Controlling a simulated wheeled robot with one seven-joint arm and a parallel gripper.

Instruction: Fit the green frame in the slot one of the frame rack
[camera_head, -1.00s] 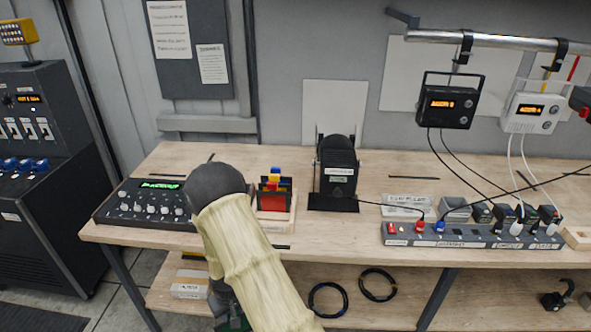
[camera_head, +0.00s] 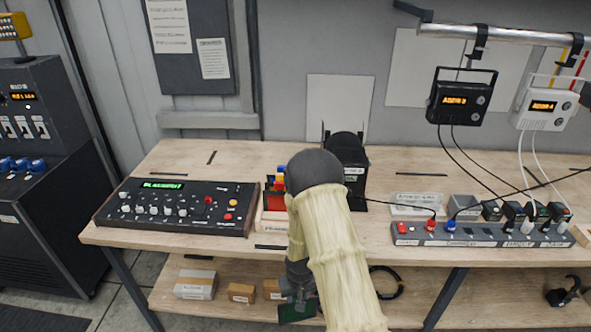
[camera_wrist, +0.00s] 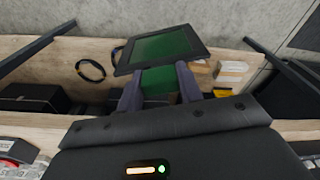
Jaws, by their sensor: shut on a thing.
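The green frame (camera_wrist: 160,48) is a flat green panel with a dark border. In the wrist view it sits between the fingers of my gripper (camera_wrist: 158,88), which is shut on it. In the head view the green frame (camera_head: 297,311) shows low, in front of the bench's lower shelf, below my gripper (camera_head: 298,285). The frame rack (camera_head: 272,222) is a small pale holder on the bench top with red, yellow and blue pieces in it. My arm hides its right part, and I cannot tell which slot is which.
A mixer panel (camera_head: 178,207) stands left of the rack. A black device (camera_head: 347,152) stands behind my arm. A power strip (camera_head: 480,235) lies at the right. Small boxes (camera_head: 196,285) and a cable coil (camera_head: 386,281) lie on the lower shelf. The bench's front edge lies above the held frame.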

